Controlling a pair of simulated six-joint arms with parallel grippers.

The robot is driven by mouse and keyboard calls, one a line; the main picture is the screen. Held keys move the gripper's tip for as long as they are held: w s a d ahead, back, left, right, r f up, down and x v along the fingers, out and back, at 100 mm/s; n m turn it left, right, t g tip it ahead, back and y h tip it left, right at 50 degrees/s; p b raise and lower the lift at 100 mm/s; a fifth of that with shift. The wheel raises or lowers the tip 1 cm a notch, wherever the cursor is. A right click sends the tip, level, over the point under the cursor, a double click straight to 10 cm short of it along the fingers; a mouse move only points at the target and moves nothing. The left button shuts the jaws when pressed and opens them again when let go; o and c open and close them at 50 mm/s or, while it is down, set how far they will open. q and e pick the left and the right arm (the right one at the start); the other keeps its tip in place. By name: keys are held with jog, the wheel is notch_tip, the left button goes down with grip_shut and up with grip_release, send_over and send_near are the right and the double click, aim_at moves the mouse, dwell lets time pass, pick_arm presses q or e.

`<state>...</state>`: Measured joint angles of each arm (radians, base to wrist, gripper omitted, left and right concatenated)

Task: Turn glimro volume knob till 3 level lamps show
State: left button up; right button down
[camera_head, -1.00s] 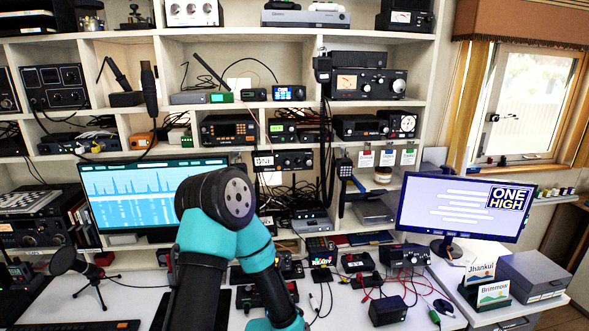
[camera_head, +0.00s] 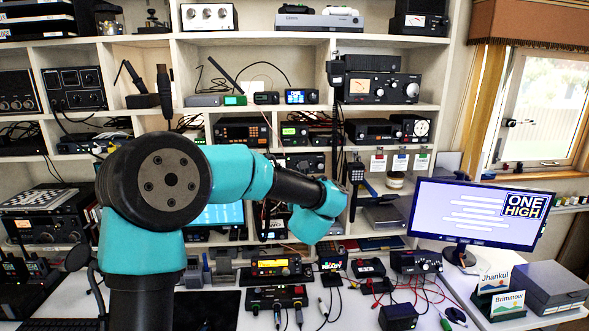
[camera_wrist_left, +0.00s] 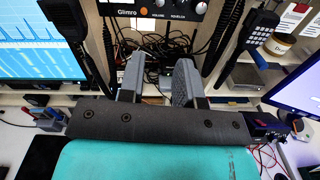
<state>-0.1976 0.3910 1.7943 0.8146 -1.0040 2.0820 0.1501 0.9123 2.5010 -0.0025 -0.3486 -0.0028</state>
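The Glimro radio (camera_wrist_left: 175,18) is a dark box at the top of the left wrist view, cut off by the frame edge. Its volume knob (camera_wrist_left: 160,3) is only partly in frame, near an orange dot; its level lamps cannot be made out. In the head view the radio (camera_head: 306,161) is on a middle shelf, partly behind my left arm. My left gripper (camera_wrist_left: 157,72) has its fingers apart with nothing between them, below the radio and not touching the knob. In the head view its fingers are hidden behind my left wrist. My right gripper is not in view.
Loose black cables (camera_wrist_left: 150,65) hang under the radio. A handheld microphone (camera_wrist_left: 258,28) hangs to its right. A left monitor (camera_wrist_left: 38,40) and right monitor (camera_head: 478,212) flank the area. A yellow-display radio (camera_head: 277,267) and several small boxes crowd the desk below.

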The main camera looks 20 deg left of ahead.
pick_arm(q)
jog(key=shift+w, duration=0.1)
dwell(0.3)
jog(key=x, duration=1.7)
grip_shut()
